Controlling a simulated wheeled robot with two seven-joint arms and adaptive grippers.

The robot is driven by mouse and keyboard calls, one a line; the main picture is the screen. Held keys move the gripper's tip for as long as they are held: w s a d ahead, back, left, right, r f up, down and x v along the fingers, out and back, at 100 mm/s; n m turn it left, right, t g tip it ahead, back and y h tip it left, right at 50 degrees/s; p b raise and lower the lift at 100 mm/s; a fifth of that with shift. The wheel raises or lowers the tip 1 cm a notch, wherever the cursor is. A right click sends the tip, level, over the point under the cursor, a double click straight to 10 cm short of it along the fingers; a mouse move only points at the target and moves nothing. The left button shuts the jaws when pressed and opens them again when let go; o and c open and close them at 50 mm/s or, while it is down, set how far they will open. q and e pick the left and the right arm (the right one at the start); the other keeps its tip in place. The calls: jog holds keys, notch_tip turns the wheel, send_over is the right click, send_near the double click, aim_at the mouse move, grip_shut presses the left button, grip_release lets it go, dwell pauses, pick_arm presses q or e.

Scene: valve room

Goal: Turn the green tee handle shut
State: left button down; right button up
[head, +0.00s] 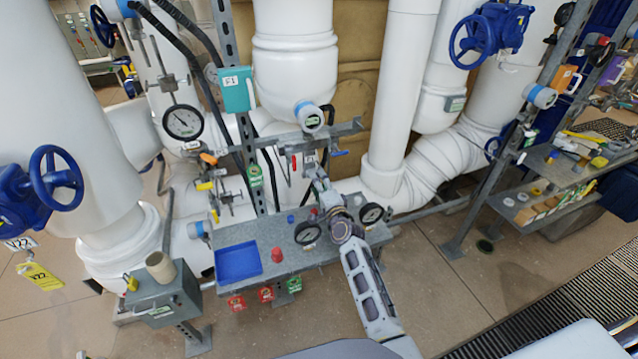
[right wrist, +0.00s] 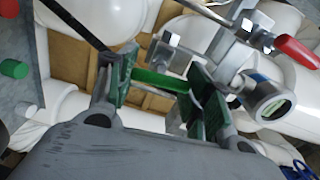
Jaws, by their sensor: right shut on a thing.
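The green tee handle (right wrist: 160,82) shows in the right wrist view as a green bar lying across between the two green-padded fingers. My right gripper (right wrist: 158,88) is shut on it, with one finger at each end of the bar. In the head view my right arm comes up from the bottom, and the right gripper (head: 316,172) is at the small pipework above the grey shelf. The handle is hidden or too small to tell there. My left gripper is not in view.
A red lever (right wrist: 297,50) and a round blue-rimmed gauge (right wrist: 268,101) sit just right of the gripper. The grey shelf (head: 345,240) below holds a blue tray (head: 238,262) and black gauges. A blue lever (head: 340,153) is close by. White pipes stand behind.

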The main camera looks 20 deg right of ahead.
jog(key=shift+m, duration=0.6)
jog(key=o, duration=1)
jog(key=shift+o, duration=0.2)
jog(key=s+d, duration=0.1)
jog(key=s, duration=1.1)
dwell(0.7)
